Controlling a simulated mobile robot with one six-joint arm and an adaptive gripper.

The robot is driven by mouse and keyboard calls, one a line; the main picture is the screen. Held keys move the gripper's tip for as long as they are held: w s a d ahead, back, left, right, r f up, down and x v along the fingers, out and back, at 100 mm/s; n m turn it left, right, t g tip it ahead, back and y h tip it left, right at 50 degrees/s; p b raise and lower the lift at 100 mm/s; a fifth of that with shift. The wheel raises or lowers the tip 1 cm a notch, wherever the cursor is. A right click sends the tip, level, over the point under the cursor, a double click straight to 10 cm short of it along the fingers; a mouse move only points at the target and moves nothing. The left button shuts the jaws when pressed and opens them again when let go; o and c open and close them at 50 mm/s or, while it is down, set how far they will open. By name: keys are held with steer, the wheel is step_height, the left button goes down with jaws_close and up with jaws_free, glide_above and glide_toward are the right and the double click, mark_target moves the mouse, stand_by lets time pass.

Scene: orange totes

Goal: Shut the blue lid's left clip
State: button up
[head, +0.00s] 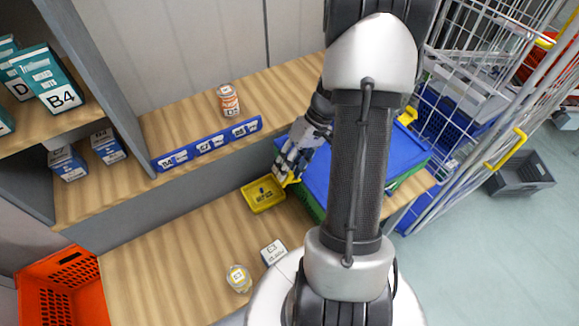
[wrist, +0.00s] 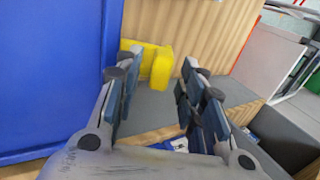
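The blue lid (head: 405,158) lies on a green crate (head: 312,203) on the wooden shelf; my arm hides its middle in the head view. The lid also fills the left of the wrist view (wrist: 48,70). The left clip (head: 288,179) is yellow and sits at the lid's left edge by my fingertips. In the wrist view the clip (wrist: 161,68) sticks out from the lid's edge, between and just beyond the fingertips. My gripper (head: 284,168) is open and empty, its fingers apart on either side of the clip in the wrist view (wrist: 158,88). Contact cannot be told.
A yellow tray (head: 263,206) stands just left of the crate. A blue label strip (head: 207,143) and a can (head: 228,101) are on the upper board. A small box (head: 273,252) and a jar (head: 238,278) stand nearer. A wire cage (head: 470,75) is right.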

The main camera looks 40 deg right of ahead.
jaws_close()
stand_by(0.5)
